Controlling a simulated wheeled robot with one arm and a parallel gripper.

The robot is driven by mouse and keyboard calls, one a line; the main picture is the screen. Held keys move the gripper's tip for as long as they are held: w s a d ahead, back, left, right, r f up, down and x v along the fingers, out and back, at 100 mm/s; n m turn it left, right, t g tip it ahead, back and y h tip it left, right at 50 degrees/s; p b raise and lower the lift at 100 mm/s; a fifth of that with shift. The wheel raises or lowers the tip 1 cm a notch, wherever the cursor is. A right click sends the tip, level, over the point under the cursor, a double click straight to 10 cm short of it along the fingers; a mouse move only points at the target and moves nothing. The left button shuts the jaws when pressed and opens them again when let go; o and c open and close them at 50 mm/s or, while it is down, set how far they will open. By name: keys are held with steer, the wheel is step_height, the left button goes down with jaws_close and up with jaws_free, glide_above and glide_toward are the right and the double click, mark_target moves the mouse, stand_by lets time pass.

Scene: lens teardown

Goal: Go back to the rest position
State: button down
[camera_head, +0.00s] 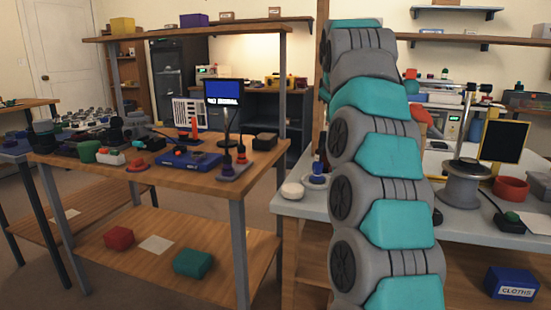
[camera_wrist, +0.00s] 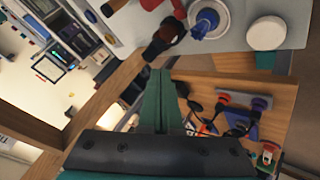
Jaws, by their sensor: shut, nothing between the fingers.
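My gripper (camera_wrist: 160,78) shows in the wrist view as two teal fingers pressed together, with nothing between them. They point up in that picture, past the edge of a grey-topped bench (camera_wrist: 125,28) and over part of a wooden table (camera_wrist: 275,92). In the head view my grey and teal arm stands nearly upright in front of the grey bench (camera_head: 290,207). I cannot make out the gripper there.
A white round lid (camera_wrist: 266,33) and a blue item (camera_wrist: 207,20) in a round holder sit near the bench edge. The wooden table (camera_head: 85,164) holds a blue tray (camera_head: 188,160) and several tools. A large spool (camera_head: 462,187) stands right of my arm.

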steer(key=s+f+m+g, duration=0.2)
steer(key=s+f, duration=1)
steer(key=s, duration=0.6)
steer(key=s+f+m+g, duration=0.3)
steer(key=s+f+g, duration=0.2)
steer(key=s+f, duration=0.6)
steer(key=s+f+m+g+y, duration=0.1)
steer(key=s+f+g, duration=0.3)
steer(key=s+f, duration=0.8)
steer(key=s+m, duration=0.1)
steer(key=s, duration=1.2)
steer(key=shift+s+d+f+m, duration=0.15)
steer(key=shift+s+f+m, duration=0.1)
steer(key=shift+f+m, duration=0.15)
